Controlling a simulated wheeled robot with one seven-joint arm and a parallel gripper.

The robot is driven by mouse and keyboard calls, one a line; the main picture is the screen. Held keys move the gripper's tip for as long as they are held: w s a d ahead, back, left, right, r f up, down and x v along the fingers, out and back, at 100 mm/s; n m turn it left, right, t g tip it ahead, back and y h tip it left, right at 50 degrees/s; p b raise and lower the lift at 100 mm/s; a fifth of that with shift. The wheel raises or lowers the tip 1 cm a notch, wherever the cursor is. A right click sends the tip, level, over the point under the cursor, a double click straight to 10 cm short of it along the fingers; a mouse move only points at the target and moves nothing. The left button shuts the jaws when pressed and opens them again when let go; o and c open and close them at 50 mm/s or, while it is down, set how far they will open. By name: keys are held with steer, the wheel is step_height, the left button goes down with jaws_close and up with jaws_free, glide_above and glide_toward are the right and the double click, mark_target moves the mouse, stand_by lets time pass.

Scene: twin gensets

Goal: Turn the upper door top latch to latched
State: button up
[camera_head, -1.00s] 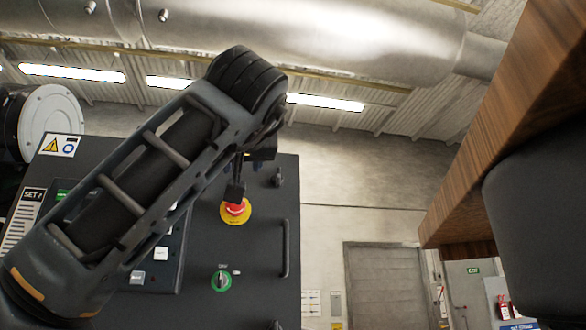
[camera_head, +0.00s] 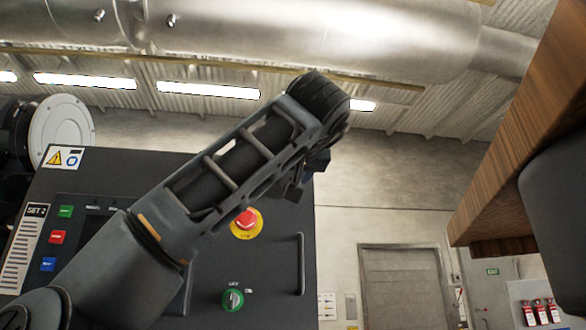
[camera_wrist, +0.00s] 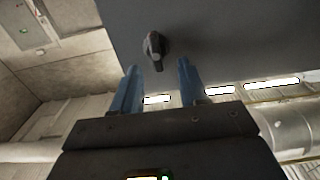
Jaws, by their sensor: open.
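The upper door top latch (camera_wrist: 154,48) is a small dark turn knob with a light front on the grey door (camera_wrist: 215,30) in the wrist view. Its grip points mostly down in that picture, slightly tilted. My gripper (camera_wrist: 158,67) is open, with its two blue fingers on either side of the knob's lower end. The fingers appear apart from the knob; how deep they reach is hard to tell. In the head view my gripper (camera_head: 308,178) shows partly as dark parts at the door's upper right edge. The latch is hidden there behind my arm.
The panel door carries a red emergency button (camera_head: 247,220) on a yellow ring, a green rotary switch (camera_head: 232,299) and a vertical handle (camera_head: 301,263). Coloured buttons (camera_head: 57,237) stand at the left. A wooden overhang (camera_head: 515,150) is at the right. Free space lies right of the door.

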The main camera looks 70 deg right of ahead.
steer(key=shift+w+d, duration=0.1)
steer(key=shift+d, duration=0.1)
jaws_close()
stand_by(0.3)
